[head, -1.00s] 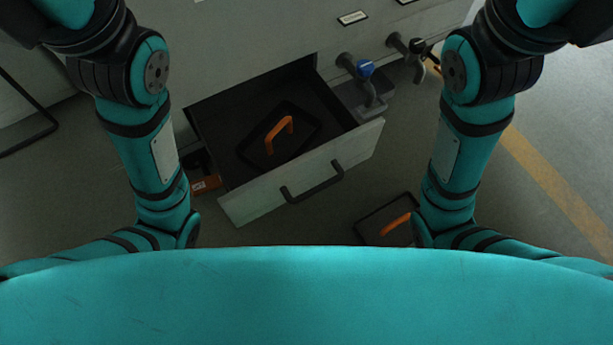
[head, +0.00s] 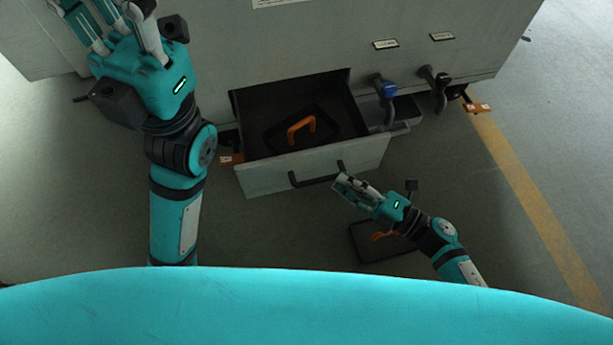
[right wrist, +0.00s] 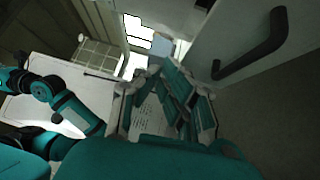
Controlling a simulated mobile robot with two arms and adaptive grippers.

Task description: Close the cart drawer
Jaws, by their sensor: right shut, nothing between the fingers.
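The cart drawer (head: 262,178) stands pulled out of the grey cabinet in the head view. A dark bar handle (head: 297,181) is on its front. A dark flat thing with an orange handle (head: 302,128) lies inside it. My right gripper (head: 340,183) is shut and empty, in front of the drawer by the right end of the handle; I cannot tell whether it touches. In the right wrist view, the drawer front (right wrist: 215,35) and handle (right wrist: 262,50) are beside its fingers. My left gripper (head: 112,12) is spread open at upper left, fingertips partly cut off by the frame.
Blue (head: 387,91) and black (head: 440,88) valve-like fittings stick out of the cabinet (head: 330,40) right of the drawer. A dark flat thing (head: 370,245) with an orange handle lies on the floor, partly behind my right arm. The floor at right, with a yellow line (head: 530,190), is clear.

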